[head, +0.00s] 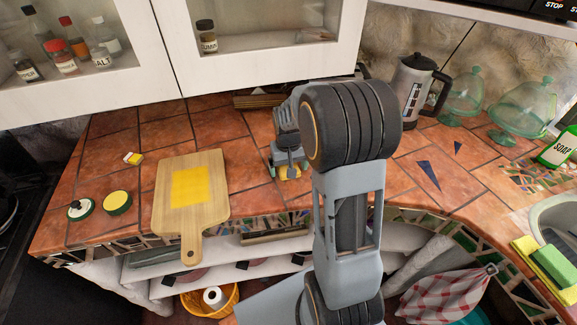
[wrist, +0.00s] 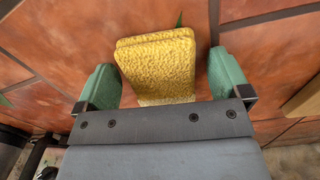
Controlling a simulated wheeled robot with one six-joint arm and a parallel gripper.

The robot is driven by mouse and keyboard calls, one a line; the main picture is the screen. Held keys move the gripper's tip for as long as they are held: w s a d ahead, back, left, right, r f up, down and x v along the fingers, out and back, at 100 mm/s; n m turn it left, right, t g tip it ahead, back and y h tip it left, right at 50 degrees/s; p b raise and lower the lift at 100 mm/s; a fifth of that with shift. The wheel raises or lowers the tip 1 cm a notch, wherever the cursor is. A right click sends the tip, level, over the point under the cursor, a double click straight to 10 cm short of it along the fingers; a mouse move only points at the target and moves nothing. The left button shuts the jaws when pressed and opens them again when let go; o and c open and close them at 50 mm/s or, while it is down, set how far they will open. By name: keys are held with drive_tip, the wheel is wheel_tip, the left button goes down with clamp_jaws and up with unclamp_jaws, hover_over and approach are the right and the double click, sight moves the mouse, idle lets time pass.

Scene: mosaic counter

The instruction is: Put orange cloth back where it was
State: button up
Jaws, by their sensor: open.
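My gripper (head: 287,168) is low over the tiled counter, to the right of the wooden cutting board (head: 193,237). In the wrist view, my gripper (wrist: 163,70) is open, its two green fingers apart. A flat yellow-orange square (head: 193,186), perhaps the orange cloth, lies on the cutting board.
A metal coffee pot (head: 414,85) and green glass domes (head: 522,110) stand at the back right. Sponges (head: 553,265) lie by the sink. Cabinets hang overhead.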

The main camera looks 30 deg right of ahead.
wheel_tip(320, 180, up, 12)
drive_tip(key=s+a+n+t, duration=0.1)
drive_tip(key=s+a+t, duration=0.1)
drive_tip(key=s+a, duration=0.2)
drive_tip(key=s+a+n+t, duration=0.1)
drive_tip(key=s+a, duration=0.4)
drive_tip(key=s, duration=0.5)
drive_tip(key=shift+s+a+f+t, duration=0.15)
drive_tip(key=shift+s+f+t, duration=0.1)
drive_tip(key=shift+t, duration=0.15)
drive_tip(key=shift+w, duration=0.1)
